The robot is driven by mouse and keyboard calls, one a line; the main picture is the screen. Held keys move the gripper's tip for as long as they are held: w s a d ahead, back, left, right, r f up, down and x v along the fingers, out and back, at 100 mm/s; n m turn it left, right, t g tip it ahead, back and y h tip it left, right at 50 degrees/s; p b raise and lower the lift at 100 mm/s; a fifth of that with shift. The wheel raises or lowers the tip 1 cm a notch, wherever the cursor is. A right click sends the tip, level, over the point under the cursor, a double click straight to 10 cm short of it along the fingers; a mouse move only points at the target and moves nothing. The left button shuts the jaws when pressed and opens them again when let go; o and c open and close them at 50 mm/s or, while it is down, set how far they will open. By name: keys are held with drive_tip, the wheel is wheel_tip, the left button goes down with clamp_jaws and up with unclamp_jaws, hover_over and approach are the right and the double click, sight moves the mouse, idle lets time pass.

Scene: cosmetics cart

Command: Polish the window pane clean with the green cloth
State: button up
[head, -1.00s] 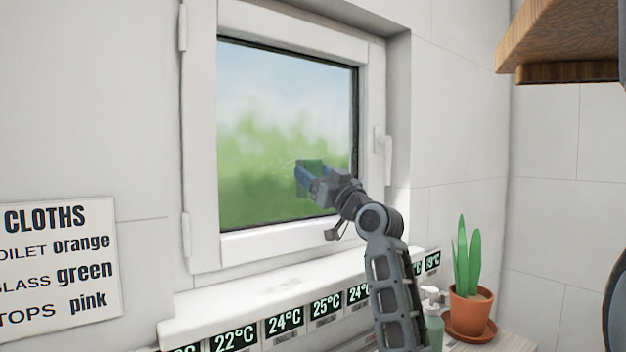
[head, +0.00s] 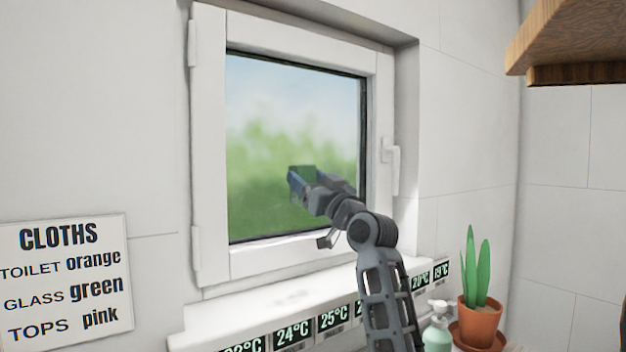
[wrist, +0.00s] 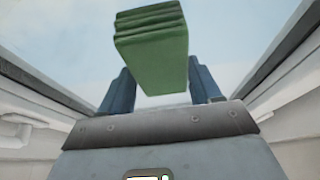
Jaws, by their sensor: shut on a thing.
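The window pane (head: 290,120) fills the white frame in the head view, with blurred green and pale blue seen through it. My gripper (head: 298,181) is in front of the lower middle of the pane. It is shut on the folded green cloth (wrist: 150,50), which shows between the two blue fingers in the wrist view. The glass behind the gripper is hidden.
The window handle (head: 390,165) sticks out on the right of the frame. A white sill (head: 270,300) runs below, with temperature labels along its front. A potted plant (head: 478,318) and a pump bottle (head: 437,330) stand at lower right. A wooden shelf (head: 570,45) juts out at upper right.

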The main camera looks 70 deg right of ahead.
drive_tip(key=shift+s+r+p, duration=0.1)
drive_tip(key=shift+r+p, duration=0.5)
drive_tip(key=shift+r, duration=0.4)
drive_tip(key=shift+s+d+f+b, duration=0.15)
drive_tip(key=shift+s+d+b, duration=0.25)
drive_tip(key=shift+d+b, duration=0.35)
drive_tip(key=shift+s+d+b, duration=0.25)
drive_tip(key=shift+s+d, duration=0.05)
drive_tip(key=shift+d, duration=0.2)
drive_tip(key=shift+s+d+b, duration=0.25)
drive_tip(key=shift+d, duration=0.25)
drive_tip(key=shift+s, duration=0.1)
drive_tip(key=shift+s+a, duration=0.5)
drive_tip(key=shift+s, duration=0.3)
drive_tip(key=shift+s+a, duration=0.55)
drive_tip(key=shift+s, duration=0.3)
drive_tip(key=shift+s+a, duration=0.5)
drive_tip(key=shift+s, duration=0.3)
drive_tip(key=shift+s+a, duration=0.4)
drive_tip(key=shift+s, duration=0.25)
drive_tip(key=shift+s+a, duration=0.4)
drive_tip(key=shift+s, duration=0.2)
